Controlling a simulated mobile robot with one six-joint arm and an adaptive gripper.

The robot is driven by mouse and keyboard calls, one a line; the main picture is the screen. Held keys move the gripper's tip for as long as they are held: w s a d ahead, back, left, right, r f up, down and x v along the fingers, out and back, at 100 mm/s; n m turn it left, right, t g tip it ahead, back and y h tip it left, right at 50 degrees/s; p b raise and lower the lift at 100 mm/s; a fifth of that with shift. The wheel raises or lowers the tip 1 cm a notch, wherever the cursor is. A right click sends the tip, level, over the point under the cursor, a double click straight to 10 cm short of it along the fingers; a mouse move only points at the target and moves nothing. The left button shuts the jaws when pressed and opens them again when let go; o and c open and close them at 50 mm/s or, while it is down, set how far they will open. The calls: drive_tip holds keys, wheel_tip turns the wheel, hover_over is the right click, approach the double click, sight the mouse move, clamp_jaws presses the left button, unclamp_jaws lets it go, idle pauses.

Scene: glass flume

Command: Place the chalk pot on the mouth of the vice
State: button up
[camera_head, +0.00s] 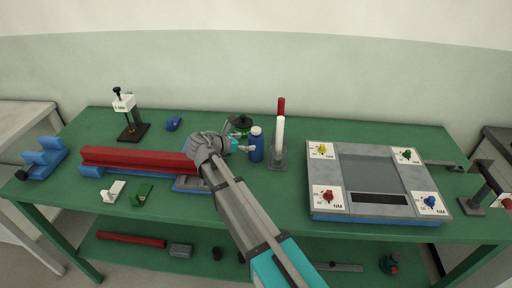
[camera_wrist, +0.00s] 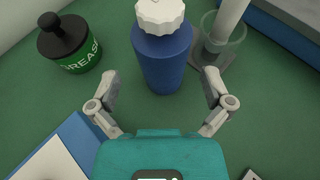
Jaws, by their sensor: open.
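A blue pot with a white ridged cap, which I take for the chalk pot, stands upright on the green bench in the head view (camera_head: 257,147) and in the wrist view (camera_wrist: 163,55). My gripper (camera_wrist: 162,78) is open and empty, its fingers spread to the left and right of the pot's lower part; I cannot tell whether they touch it. In the head view my gripper (camera_head: 240,146) is just left of the pot. A blue block-like device with two raised jaws and a dark knob, apparently the vice (camera_head: 42,158), is at the bench's far left end.
A black-lidded grease pot (camera_wrist: 72,45) stands close on the left. A glass holder with white and red rods (camera_head: 279,150) is close on the right. A long red bar (camera_head: 135,158) lies between gripper and vice. A grey panel (camera_head: 372,178) fills the right.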

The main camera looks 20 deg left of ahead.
sight(252, 134)
drive_tip(key=shift+b+x, duration=0.8)
drive_tip(key=shift+x, duration=1.7)
drive_tip(key=shift+s, duration=0.1)
drive_tip(key=shift+r, duration=0.1)
drive_tip(key=shift+d, duration=0.1)
drive_tip(key=c, duration=1.1)
drive_tip(key=shift+r, duration=0.15)
wheel_tip(252, 134, up, 3)
drive_tip(key=p, duration=0.3)
drive_tip(key=s+a+r+p, duration=0.1)
drive_tip(key=s+r+p, duration=0.8)
drive_tip(key=s, duration=0.5)
drive_tip(key=shift+r+p, duration=0.35)
drive_tip(key=shift+p, duration=0.15)
